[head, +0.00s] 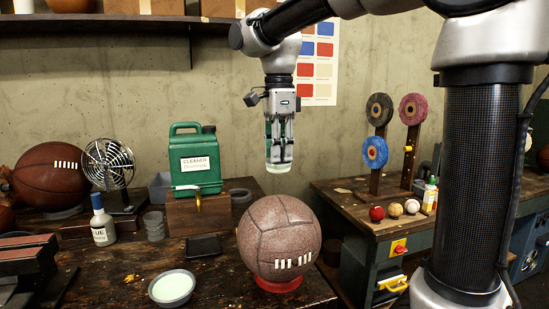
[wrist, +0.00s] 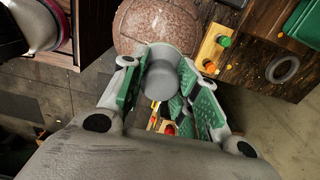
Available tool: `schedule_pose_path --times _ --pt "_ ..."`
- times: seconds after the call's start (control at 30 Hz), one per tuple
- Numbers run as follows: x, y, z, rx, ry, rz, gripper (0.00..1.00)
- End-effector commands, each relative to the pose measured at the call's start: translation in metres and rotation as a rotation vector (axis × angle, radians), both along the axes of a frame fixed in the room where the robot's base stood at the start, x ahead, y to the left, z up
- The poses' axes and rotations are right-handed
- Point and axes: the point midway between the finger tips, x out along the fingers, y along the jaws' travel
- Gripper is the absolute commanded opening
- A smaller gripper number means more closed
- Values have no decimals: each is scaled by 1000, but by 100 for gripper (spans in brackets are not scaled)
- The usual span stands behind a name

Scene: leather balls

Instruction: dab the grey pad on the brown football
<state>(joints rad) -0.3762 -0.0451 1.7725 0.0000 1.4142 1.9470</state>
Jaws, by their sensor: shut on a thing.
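The brown football (head: 279,237), with worn leather and white lacing, rests on a red ring (head: 279,284) near the front edge of the bench. Its top shows in the wrist view (wrist: 150,26). My gripper (head: 280,152) is shut on the grey pad, a short cylinder (wrist: 165,80) between the green-lined fingers (wrist: 165,95). In the head view the pad's pale greenish lower face (head: 279,168) points down. It hangs above the football, with a clear gap between them. Part of the pad is hidden by the fingers.
A bowl of pale green liquid (head: 172,289) stands left of the football. A green cleaner can (head: 196,160), a glue bottle (head: 102,222) and a fan (head: 108,165) stand behind on the left. Another laced brown ball (head: 47,178) is at far left. A second bench (head: 360,205) stands right.

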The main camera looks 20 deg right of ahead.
Motion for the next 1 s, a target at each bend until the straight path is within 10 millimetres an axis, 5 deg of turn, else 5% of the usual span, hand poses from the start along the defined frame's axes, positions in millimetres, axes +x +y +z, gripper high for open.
schedule_pose_path --times 0.6,1.0 --pt "-6 -2 -53 -1 1 0 11" --pt "-6 -2 -63 0 0 0 11"
